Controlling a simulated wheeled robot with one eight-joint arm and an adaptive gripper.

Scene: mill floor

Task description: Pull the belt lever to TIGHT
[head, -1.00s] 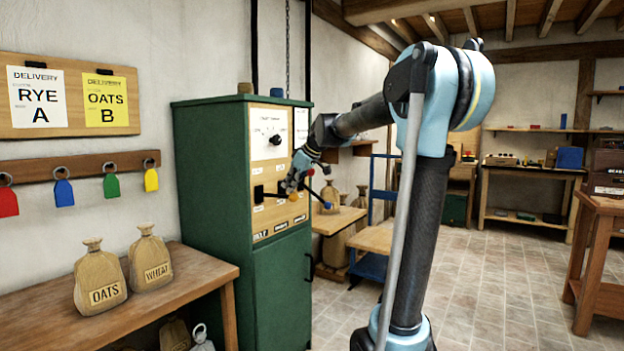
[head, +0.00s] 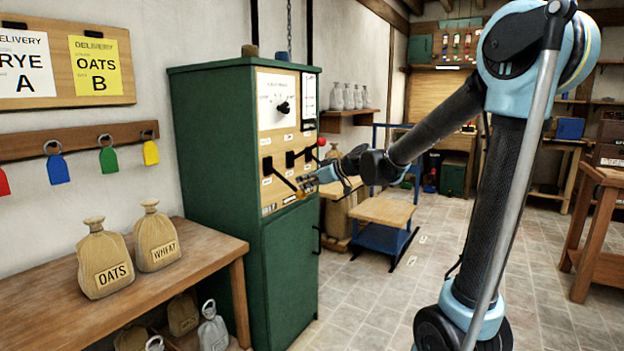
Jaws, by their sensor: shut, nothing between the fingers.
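The green machine cabinet (head: 220,140) has a wooden control panel facing right. Two black levers stick out of the panel. The left lever (head: 284,179) slopes down to the right, and its knob end is beside my gripper, partly hidden. The right lever (head: 303,152) slopes up to a red ball knob (head: 322,142). The labels are too small to read, so I cannot tell which is the belt lever or where TIGHT is. My gripper (head: 306,184) is shut and empty at the left lever's lower end. I cannot tell whether it touches the lever.
A dial (head: 282,107) sits above the levers. A wooden bench (head: 190,262) with oats and wheat sacks stands at the left. A blue-framed cart (head: 382,212) stands behind my arm. The tiled floor right of the cabinet is open.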

